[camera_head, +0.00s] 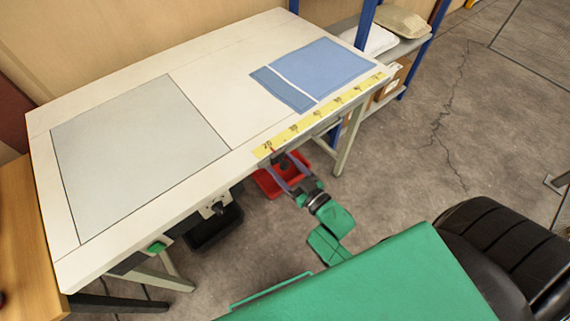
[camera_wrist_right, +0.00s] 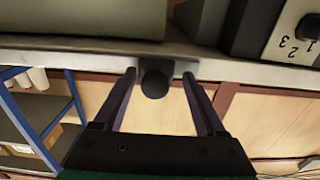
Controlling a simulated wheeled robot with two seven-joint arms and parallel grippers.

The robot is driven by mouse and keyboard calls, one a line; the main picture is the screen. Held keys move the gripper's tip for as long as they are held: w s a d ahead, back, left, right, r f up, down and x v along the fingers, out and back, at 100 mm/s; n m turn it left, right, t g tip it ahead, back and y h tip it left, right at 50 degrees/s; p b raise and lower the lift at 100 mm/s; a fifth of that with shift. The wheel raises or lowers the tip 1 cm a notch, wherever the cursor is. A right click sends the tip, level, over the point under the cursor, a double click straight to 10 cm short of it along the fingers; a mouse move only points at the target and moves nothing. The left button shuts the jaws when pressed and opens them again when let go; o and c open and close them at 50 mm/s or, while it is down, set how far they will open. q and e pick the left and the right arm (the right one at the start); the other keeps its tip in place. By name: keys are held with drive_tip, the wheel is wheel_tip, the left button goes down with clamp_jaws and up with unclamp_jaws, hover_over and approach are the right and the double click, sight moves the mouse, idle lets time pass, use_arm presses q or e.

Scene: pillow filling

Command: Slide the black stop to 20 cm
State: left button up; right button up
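The yellow ruler strip (camera_head: 318,115) runs along the front edge of the table (camera_head: 205,95), with its 20 label near the left end. The black stop's round knob (camera_wrist_right: 156,82) sits below the table edge in the right wrist view. In the head view the stop is small and partly hidden by my right gripper (camera_head: 284,170), just below the strip near the 20 label. In the right wrist view the right gripper's fingers (camera_wrist_right: 160,77) are spread on either side of the knob, with a gap on both sides. My left gripper is not in view.
A blue fabric piece (camera_head: 325,67) and a grey panel (camera_head: 140,150) lie on the table. A red bin (camera_head: 268,183) and a black bin (camera_head: 215,228) are under the front edge. A numbered dial (camera_wrist_right: 308,28) is at the upper right of the wrist view. A shelf (camera_head: 400,48) stands behind.

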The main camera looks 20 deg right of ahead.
idle(0.3)
drive_tip(key=b+v, duration=0.1)
drive_tip(key=v, duration=1.3)
drive_tip(key=shift+s+d, duration=0.15)
drive_tip(key=shift+s, duration=0.1)
drive_tip(key=shift+f, duration=0.1)
drive_tip(key=s+d+f+g+h, duration=0.1)
drive_tip(key=s+f+g, duration=0.15)
drive_tip(key=f, duration=0.65)
drive_tip(key=s+d+f+m+g+h, duration=0.15)
drive_tip(key=f+g, duration=0.25)
drive_tip(key=f, duration=0.6)
drive_tip(key=s+d+f+g+h, duration=0.1)
drive_tip(key=s+f+g, duration=0.15)
drive_tip(key=f, duration=0.65)
drive_tip(key=s+d+f+g+h, duration=0.1)
drive_tip(key=s+d+f+g, duration=0.1)
drive_tip(key=s+f+g, duration=0.5)
drive_tip(key=s+f, duration=0.3)
drive_tip(key=s, duration=0.2)
drive_tip(key=shift+f+h, duration=0.25)
drive_tip(key=shift+h, duration=0.1)
